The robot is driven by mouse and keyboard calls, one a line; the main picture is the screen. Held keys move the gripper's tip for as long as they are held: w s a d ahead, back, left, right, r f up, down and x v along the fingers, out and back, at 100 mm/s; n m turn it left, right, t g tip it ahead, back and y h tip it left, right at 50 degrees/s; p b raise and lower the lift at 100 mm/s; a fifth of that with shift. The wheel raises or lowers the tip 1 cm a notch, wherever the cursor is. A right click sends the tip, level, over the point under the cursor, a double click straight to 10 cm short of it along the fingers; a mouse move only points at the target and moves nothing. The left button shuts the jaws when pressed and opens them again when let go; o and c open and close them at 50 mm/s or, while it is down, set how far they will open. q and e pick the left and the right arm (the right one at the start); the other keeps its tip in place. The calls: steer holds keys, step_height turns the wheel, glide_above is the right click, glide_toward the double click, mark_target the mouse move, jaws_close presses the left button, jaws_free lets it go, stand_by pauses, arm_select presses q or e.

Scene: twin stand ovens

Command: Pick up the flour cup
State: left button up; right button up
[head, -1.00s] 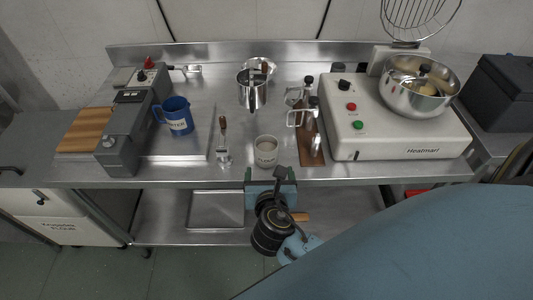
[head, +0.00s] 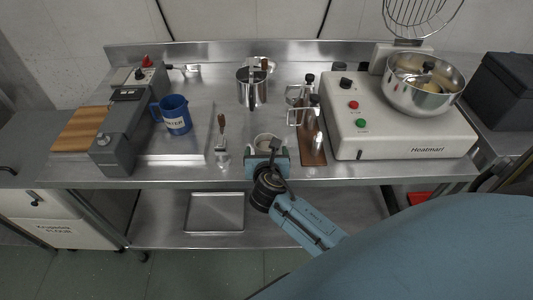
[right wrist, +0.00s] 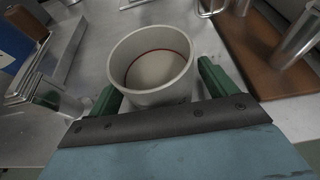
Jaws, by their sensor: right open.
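The flour cup (head: 266,141) is a small pale, round cup standing upright near the front edge of the steel table. In the head view my right gripper (head: 267,157) hides its lower front. In the right wrist view the cup (right wrist: 152,62) shows a thin reddish ring inside its pale interior. My right gripper (right wrist: 160,88) is open, with one green finger on each side of the near part of the cup. I cannot tell whether the fingers touch it. My left gripper is not in view.
A brown board with bottles (head: 313,145) lies to the right, beside the white mixer (head: 400,130). A blue jug (head: 174,114) and a steel pot (head: 251,88) stand farther back.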

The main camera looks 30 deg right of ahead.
steer(key=shift+c, duration=0.2)
steer(key=c, duration=1.1)
steer(key=shift+r, duration=0.1)
step_height(320, 180, up, 10)
steer(key=p, duration=0.3)
steer(key=shift+p, duration=0.4)
